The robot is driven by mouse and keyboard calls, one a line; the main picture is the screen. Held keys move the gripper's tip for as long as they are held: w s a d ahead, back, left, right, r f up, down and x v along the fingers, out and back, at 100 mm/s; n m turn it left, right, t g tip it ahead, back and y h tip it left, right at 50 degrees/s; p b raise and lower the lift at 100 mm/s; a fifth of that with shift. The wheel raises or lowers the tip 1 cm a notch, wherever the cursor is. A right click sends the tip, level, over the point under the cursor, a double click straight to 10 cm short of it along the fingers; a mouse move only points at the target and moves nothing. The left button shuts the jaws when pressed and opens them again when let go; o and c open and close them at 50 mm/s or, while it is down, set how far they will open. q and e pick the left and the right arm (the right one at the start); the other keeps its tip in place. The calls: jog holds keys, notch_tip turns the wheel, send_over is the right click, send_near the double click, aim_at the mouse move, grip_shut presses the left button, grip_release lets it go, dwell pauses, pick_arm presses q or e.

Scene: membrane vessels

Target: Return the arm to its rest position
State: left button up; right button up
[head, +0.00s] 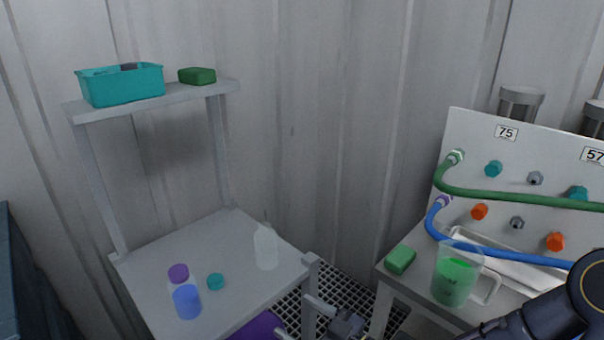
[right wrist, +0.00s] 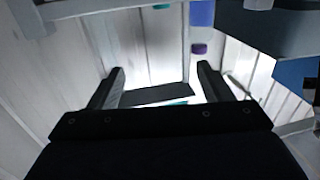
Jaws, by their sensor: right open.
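My right arm comes in at the lower right corner of the head view, in front of the bench with the panel. In the right wrist view my right gripper (right wrist: 160,88) shows with its two dark fingers spread apart and nothing between them. Beyond the fingers there are pale surfaces, and a purple cap (right wrist: 199,48) shows above, but much is too dim to name. My left gripper is not seen in either view.
A table (head: 235,235) at left holds a clear bottle (head: 266,248), a blue-filled container (head: 187,301) and caps. Its shelf holds a teal bin (head: 122,85) and green block (head: 197,76). The right bench bears a green sponge (head: 400,259), a pitcher of green liquid (head: 455,278) and a hosed panel (head: 520,150).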

jog(key=s+d+f+m+g+h, duration=0.15)
jog(key=d+m+h, duration=0.45)
jog(key=d+h, duration=0.8)
jog(key=s+d+r+m+g+y, duration=0.15)
jog(key=s+d+m, duration=0.25)
jog(key=s+d, duration=0.45)
jog(key=s+a+r+m+g+y, duration=0.2)
jog(key=s+m, duration=0.1)
jog(key=s, duration=0.5)
pick_arm(q)
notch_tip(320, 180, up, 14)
jog(key=p, duration=1.3)
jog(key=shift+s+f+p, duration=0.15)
jog(key=shift+p, duration=0.2)
pick_arm(e)
notch_tip(320, 180, up, 14)
jog(key=shift+f, duration=0.25)
jog(key=shift+h, duration=0.25)
